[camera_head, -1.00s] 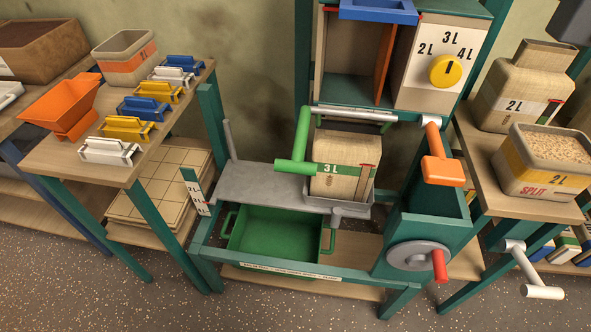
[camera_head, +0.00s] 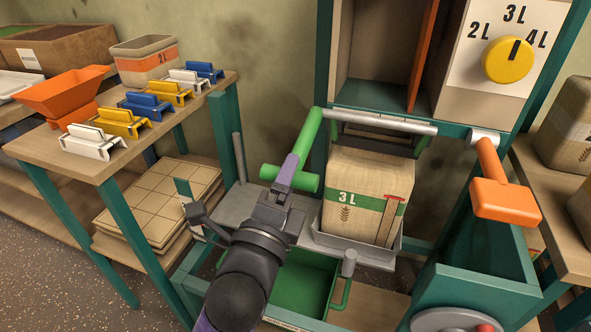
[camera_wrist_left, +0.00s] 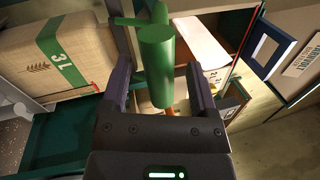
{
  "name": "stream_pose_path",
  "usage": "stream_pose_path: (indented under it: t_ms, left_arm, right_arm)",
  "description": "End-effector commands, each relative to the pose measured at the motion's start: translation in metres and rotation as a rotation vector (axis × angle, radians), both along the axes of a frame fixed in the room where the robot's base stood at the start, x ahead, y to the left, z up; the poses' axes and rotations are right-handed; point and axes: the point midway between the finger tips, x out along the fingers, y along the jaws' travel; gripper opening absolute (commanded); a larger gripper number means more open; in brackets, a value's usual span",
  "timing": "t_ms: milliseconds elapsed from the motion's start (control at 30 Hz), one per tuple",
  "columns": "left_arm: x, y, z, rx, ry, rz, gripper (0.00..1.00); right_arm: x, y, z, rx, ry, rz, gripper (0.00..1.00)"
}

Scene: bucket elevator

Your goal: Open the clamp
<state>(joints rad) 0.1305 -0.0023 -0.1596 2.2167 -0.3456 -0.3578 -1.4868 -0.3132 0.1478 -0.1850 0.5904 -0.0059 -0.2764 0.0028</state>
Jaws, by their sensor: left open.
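The clamp is a metal bar (camera_head: 380,121) with a green lever (camera_head: 306,140) at its left end, running across the top of the beige 3L bag (camera_head: 345,180). The lever slopes down to a green cylindrical grip (camera_head: 272,173). My left gripper (camera_head: 287,180) is at this grip, its arm reaching up from below. In the left wrist view the green grip (camera_wrist_left: 157,65) lies between the two open fingers, with a small gap visible at the right; contact is unclear. The bag stands upright in a grey tray (camera_head: 345,247). My right gripper is out of view.
An orange-handled lever (camera_head: 505,200) stands right of the bag. A green bin (camera_head: 305,285) sits below, partly hidden by my left arm. A yellow dial (camera_head: 509,60) is at upper right. A side table (camera_head: 75,160) at left holds several coloured clips and an orange hopper (camera_head: 50,95).

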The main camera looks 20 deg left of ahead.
Motion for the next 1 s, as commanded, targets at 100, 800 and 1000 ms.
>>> stream_pose_path:
  t_ms: [100, 800, 1000]
  left_arm:
    - [0.017, -0.001, 0.001, -0.001, 0.000, 0.000, 0.76]
    - [0.030, -0.001, 0.006, -0.003, 0.002, -0.001, 0.17]
    - [0.030, -0.001, 0.006, -0.002, 0.002, -0.001, 0.00]
  right_arm:
    - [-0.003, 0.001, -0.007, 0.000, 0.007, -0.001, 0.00]
    - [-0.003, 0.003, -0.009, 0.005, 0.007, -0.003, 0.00]
    - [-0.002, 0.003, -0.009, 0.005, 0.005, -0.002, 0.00]
